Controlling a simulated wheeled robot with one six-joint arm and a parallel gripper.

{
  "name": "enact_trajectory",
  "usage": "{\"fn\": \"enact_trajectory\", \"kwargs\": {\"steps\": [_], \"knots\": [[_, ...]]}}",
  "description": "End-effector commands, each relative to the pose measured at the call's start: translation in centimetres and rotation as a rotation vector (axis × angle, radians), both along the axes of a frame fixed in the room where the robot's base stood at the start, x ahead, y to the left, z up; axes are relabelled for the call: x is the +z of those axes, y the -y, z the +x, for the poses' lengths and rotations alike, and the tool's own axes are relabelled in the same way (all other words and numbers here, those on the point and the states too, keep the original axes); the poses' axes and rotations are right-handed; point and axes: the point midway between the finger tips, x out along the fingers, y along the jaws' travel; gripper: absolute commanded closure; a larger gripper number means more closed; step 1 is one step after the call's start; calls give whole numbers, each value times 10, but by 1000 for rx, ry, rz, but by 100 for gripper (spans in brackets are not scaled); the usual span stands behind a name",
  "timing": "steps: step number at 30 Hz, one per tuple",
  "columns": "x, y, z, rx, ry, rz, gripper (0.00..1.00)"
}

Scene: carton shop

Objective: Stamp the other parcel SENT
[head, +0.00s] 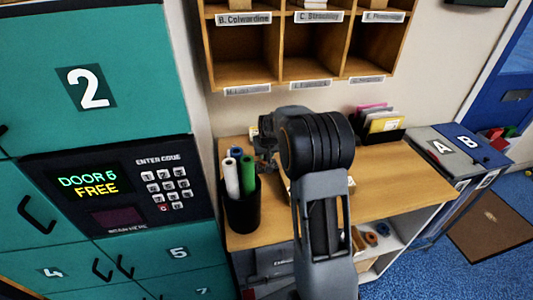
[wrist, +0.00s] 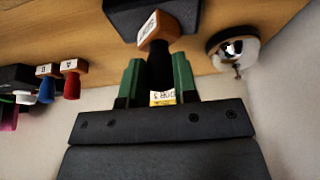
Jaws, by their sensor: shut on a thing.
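My gripper (wrist: 158,72) has its green fingers shut on a stamp (wrist: 157,30) with a dark handle and a wooden block. A small white label on the block and a yellow one on the handle are too blurred to read surely. Right beyond the stamp in the wrist view is a dark block (wrist: 185,10); whether they touch I cannot tell. A red stamp (wrist: 72,84) and a blue stamp (wrist: 46,88) stand to the left. In the head view my arm hides most of the gripper's work area, and I make out no parcel for sure.
A black cup with rolled tubes (head: 242,205) stands at the desk's left end (head: 385,185). A card holder (head: 380,125) is at the back. Pigeonholes (head: 305,50) hang above, teal lockers (head: 80,80) stand left, and bins A and B (head: 445,148) right.

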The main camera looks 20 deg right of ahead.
Motion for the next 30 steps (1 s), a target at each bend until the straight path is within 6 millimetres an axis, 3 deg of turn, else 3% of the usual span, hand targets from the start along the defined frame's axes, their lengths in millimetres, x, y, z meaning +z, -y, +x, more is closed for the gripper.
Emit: {"fn": "enact_trajectory", "kwargs": {"steps": [11, 30], "knots": [[2, 0, -1, 0, -4, 1, 88], [54, 0, 0, 0, 0, 0, 88]]}}
